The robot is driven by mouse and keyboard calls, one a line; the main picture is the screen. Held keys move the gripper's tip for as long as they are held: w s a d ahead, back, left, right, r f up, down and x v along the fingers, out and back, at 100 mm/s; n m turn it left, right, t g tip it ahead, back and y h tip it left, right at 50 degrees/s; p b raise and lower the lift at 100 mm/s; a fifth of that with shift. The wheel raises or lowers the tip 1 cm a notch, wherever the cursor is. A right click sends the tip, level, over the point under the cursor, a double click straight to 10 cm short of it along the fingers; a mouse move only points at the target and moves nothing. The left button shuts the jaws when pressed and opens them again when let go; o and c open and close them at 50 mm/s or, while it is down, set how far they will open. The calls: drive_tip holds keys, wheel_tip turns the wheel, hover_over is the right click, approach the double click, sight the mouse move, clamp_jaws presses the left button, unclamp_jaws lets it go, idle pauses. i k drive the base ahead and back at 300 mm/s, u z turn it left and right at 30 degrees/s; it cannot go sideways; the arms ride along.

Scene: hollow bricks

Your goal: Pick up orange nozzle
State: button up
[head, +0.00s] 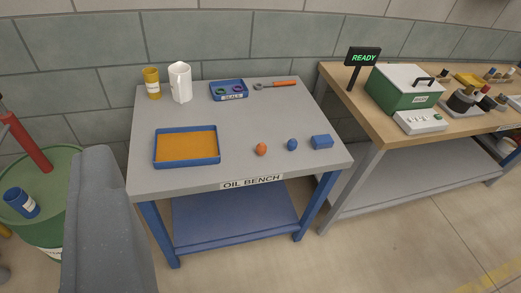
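A small rounded orange piece, which looks like the orange nozzle (261,149), sits on the grey top of the oil bench (225,182), close to the front edge and right of the middle. It stands apart from the things around it. It is too small to make out its exact shape. My gripper is not in view.
A small blue piece (292,145) and a blue block (321,142) are right of the orange one. A blue-rimmed orange tray (187,163) is left. Behind are a white jug (180,83), yellow cup (152,84), blue bin (229,91) and orange-handled wrench (280,84).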

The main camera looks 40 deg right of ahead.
sight(262, 148)
drive_tip(key=z, duration=0.1)
drive_tip(key=i, duration=1)
drive_tip(key=u, duration=0.1)
